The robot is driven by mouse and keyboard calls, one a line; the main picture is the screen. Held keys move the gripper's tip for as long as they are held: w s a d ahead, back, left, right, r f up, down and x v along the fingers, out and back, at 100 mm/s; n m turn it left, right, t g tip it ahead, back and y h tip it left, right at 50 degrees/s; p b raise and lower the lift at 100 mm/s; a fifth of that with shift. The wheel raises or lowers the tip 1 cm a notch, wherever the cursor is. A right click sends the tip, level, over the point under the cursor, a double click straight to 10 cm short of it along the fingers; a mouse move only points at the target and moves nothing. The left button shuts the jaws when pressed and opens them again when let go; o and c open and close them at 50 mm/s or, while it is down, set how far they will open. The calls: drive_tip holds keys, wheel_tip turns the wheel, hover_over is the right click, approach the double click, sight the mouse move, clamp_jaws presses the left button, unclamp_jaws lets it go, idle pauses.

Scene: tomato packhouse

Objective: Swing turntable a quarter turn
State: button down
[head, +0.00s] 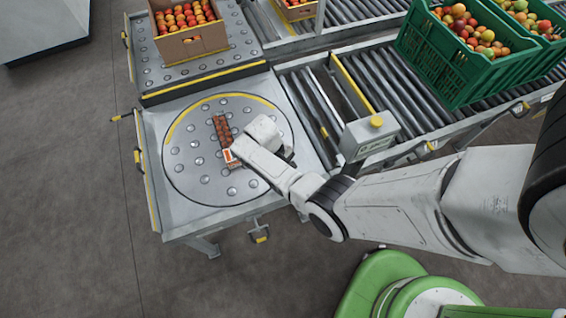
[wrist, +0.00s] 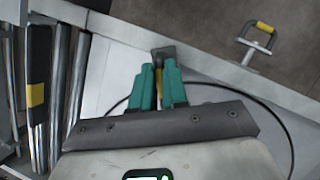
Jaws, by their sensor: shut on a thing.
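The round turntable (head: 205,185) is a grey disc with raised metal studs, set in a square grey deck. A yellow arc marks its far left rim. A narrow brown box (head: 222,128) with an orange-and-white end lies on it, left of my wrist. My arm reaches over the turntable's right side and hides my gripper in the head view. In the wrist view, my gripper (wrist: 163,72) has teal fingers shut on a dark handle (wrist: 162,52) near the turntable's edge line. Where the handle joins the disc is hidden.
A grey control post with a yellow button (head: 377,121) stands right of the turntable, near my forearm. Roller conveyors (head: 395,82) run beyond, with green crates (head: 428,62) of tomatoes. A cardboard box of tomatoes (head: 190,42) sits behind. Floor at left is clear.

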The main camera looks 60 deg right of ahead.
drive_tip(key=shift+w+d, duration=0.1)
drive_tip(key=shift+d, duration=0.2)
drive_tip(key=c, duration=1.1)
unclamp_jaws()
drive_tip(key=shift+d, duration=0.1)
drive_tip(key=shift+c, duration=0.2)
drive_tip(key=shift+w+r, duration=0.15)
drive_tip(key=shift+r, duration=0.3)
drive_tip(key=v, duration=1)
